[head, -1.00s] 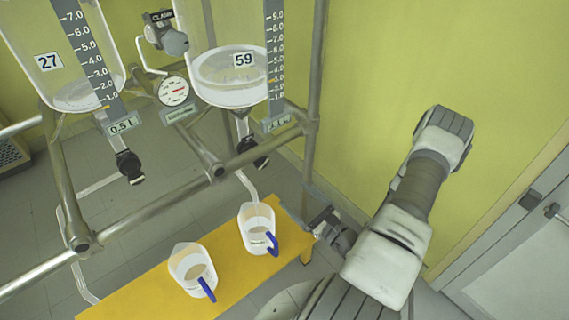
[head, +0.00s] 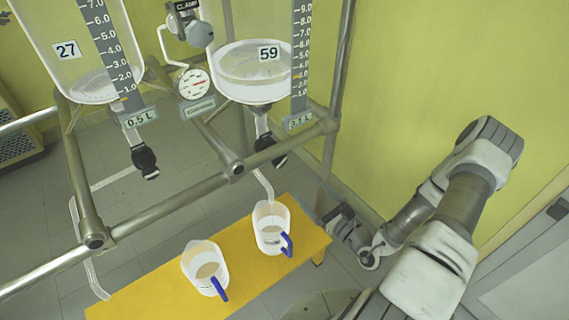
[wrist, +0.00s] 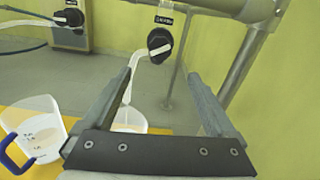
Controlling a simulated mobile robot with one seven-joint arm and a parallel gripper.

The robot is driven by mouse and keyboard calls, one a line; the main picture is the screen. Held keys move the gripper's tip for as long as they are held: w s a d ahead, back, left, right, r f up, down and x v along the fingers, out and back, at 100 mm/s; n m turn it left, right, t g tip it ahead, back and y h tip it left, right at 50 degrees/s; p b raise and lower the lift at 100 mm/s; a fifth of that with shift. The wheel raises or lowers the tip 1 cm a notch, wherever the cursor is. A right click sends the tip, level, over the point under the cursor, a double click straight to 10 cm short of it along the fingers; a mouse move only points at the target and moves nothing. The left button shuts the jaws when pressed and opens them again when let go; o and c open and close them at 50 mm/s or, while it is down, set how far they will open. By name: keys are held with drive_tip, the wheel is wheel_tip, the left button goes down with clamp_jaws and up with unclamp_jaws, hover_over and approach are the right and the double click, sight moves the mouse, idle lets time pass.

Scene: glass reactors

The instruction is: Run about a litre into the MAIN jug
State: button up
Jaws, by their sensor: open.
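Two clear jugs with blue handles stand on a yellow bench: a left jug (head: 197,260) and a right jug (head: 266,218), the latter under the outlet tube of vessel 59. Both show some contents near the bottom. I cannot read which is MAIN. Vessel 59 (head: 255,88) has a black valve (head: 277,150) below it; vessel 27 (head: 85,85) has another black valve (head: 145,160). My gripper (head: 345,226) is to the right of the right jug. In the wrist view it is open and empty (wrist: 162,76), its fingers apart, with a black knob with a white bar (wrist: 160,43) beyond them.
Metal frame pipes (head: 170,205) cross in front of the vessels. A round gauge (head: 194,84) hangs between them. The displays read 0.5 L at left and, unclearly, about 2.1 L at right. The yellow bench (head: 140,300) is bare at its left end.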

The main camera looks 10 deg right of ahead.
sight(281, 163)
drive_tip(key=b+x, duration=0.2)
drive_tip(key=x, duration=1.2)
drive_tip(key=shift+b, duration=0.35)
drive_tip(key=c, duration=1.4)
drive_tip(key=shift+d+r, duration=0.1)
drive_tip(key=shift+p, duration=0.35)
drive_tip(key=shift+s+r+m+p, duration=0.1)
drive_tip(key=shift+m+p, duration=0.9)
drive_tip(key=shift+p, duration=0.05)
drive_tip(key=shift+f+m+p, duration=0.2)
drive_tip(key=shift+m+p, duration=1.25)
drive_tip(key=shift+m, duration=0.25)
drive_tip(key=shift+f, duration=0.1)
